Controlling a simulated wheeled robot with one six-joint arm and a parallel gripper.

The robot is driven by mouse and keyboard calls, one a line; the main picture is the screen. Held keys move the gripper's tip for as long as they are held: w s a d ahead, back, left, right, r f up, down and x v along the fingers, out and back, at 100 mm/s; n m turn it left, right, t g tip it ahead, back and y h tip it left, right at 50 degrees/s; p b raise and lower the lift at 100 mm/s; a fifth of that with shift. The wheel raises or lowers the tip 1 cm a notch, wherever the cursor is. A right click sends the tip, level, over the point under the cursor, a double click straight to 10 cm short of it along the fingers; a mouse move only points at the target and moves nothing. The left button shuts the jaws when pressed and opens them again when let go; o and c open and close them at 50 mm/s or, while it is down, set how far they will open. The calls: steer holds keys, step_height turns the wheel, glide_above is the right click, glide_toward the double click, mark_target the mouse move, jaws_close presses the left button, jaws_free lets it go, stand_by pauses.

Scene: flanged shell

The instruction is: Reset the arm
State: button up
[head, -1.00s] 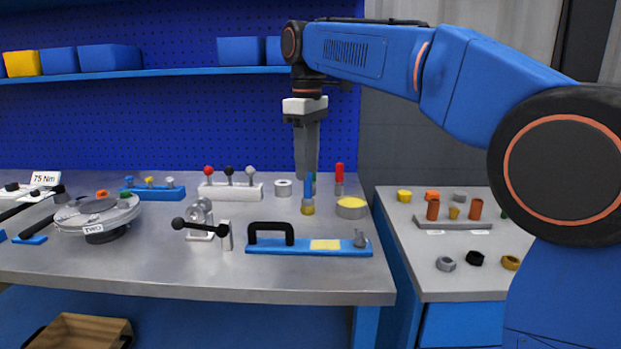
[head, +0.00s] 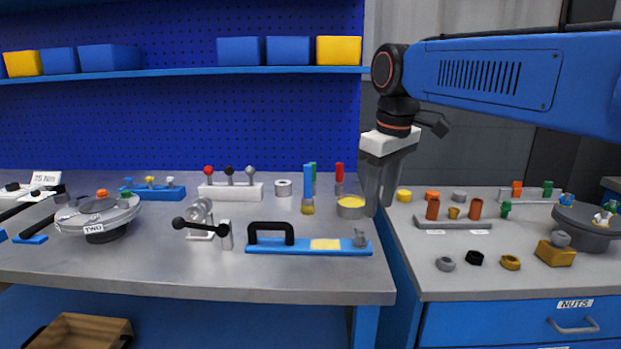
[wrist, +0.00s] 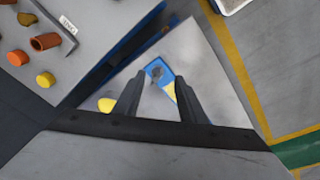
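My gripper (head: 378,205) hangs from my blue arm, fingers down, near the gap between the two benches in the head view. In the wrist view my gripper (wrist: 159,77) shows two dark fingers standing apart with nothing held between them. The blue bar with a yellow patch (wrist: 159,72) lies below, beyond the fingertips; in the head view this blue bar (head: 290,247) lies at the front of the left bench, with a black handle. A yellow-topped grey ring (head: 351,207) is just left of the fingers in the head view.
The left bench (head: 200,278) carries a round flanged shell (head: 97,217) marked TWO, racks and upright coloured tools. The right bench (head: 400,262) holds nuts, orange cylinders and a dark round shell (head: 588,228). A shelf with bins (head: 240,51) is behind.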

steer(key=s+d+f+m+t, duration=0.1)
steer(key=s+d+f+m, duration=0.3)
steer(key=s+d+f, duration=0.3)
steer(key=s+d+f+m+t, duration=0.2)
steer(key=s+d+f+m, duration=0.2)
steer(key=s+f, duration=1)
steer(key=d, duration=0.3)
steer(key=shift+s+d+f+h, duration=0.15)
steer(key=shift+d+f+h, duration=0.15)
steer(key=shift+d+f, duration=0.1)
